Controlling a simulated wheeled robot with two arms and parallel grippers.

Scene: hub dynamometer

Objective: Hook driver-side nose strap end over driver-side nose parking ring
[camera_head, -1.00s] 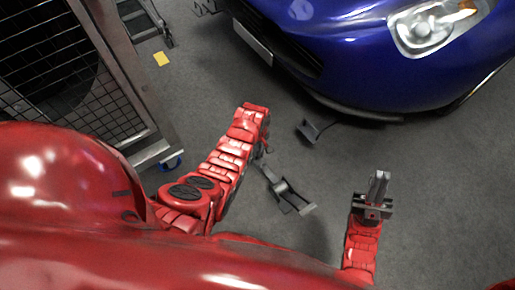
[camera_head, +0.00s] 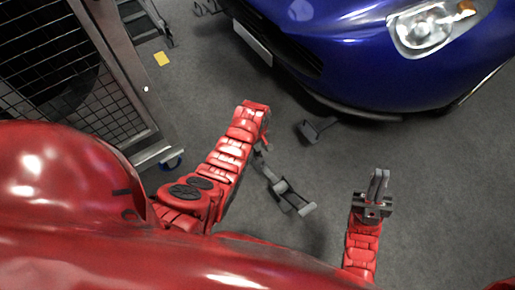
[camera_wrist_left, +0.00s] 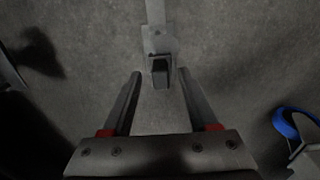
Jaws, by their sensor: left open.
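In the left wrist view my left gripper (camera_wrist_left: 159,74) is open, one finger on each side of a small dark block. The block sits at the end of a grey plate and narrow strip (camera_wrist_left: 157,35), probably the strap end. I cannot tell whether the fingers touch it. In the head view my left arm bends down at its end, and the gripper is mostly hidden. A grey metal fitting (camera_head: 285,190) shows just beyond it, low over the floor. My right gripper (camera_head: 378,178) points up; its fingers look close together. I cannot identify the parking ring.
A blue car (camera_head: 350,60) stands at the top right. Another dark bracket (camera_head: 316,130) lies on the floor by its nose. A mesh-sided metal frame (camera_head: 120,80) stands at the left, with a blue caster (camera_head: 174,162). The floor at the right is clear.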

